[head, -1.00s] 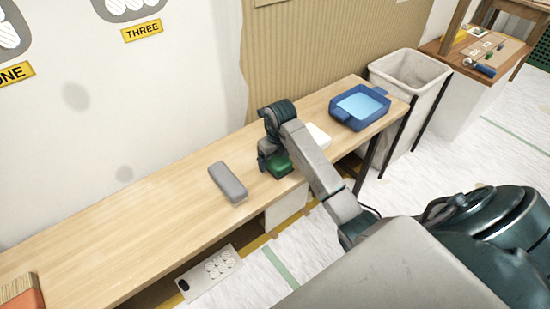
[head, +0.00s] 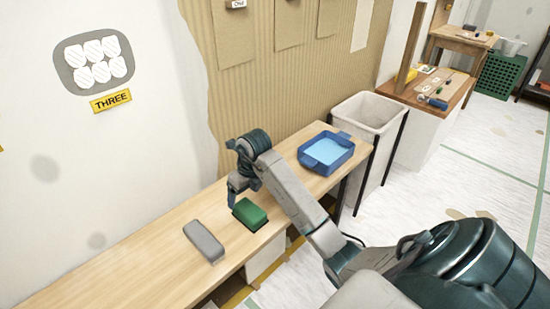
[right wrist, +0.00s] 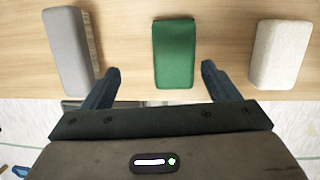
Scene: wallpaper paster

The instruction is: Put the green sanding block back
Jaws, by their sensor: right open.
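The green sanding block (head: 250,213) lies on the long wooden bench, to the right of a grey block (head: 205,242). In the right wrist view the green block (right wrist: 175,55) lies flat between the grey block (right wrist: 68,48) and a whitish block (right wrist: 281,54). My right gripper (head: 236,192) is beside the green block in the head view. In the right wrist view its two fingers (right wrist: 160,68) are spread wide, with nothing held between them. The whitish block is hidden behind my right arm in the head view. My left gripper is not in view.
The wooden bench (head: 150,258) runs along the wall. A blue tray (head: 327,152) stands at its far right end, with a white bin (head: 368,112) beyond. A side table with tools (head: 432,92) is farther back. The bench left of the grey block is clear.

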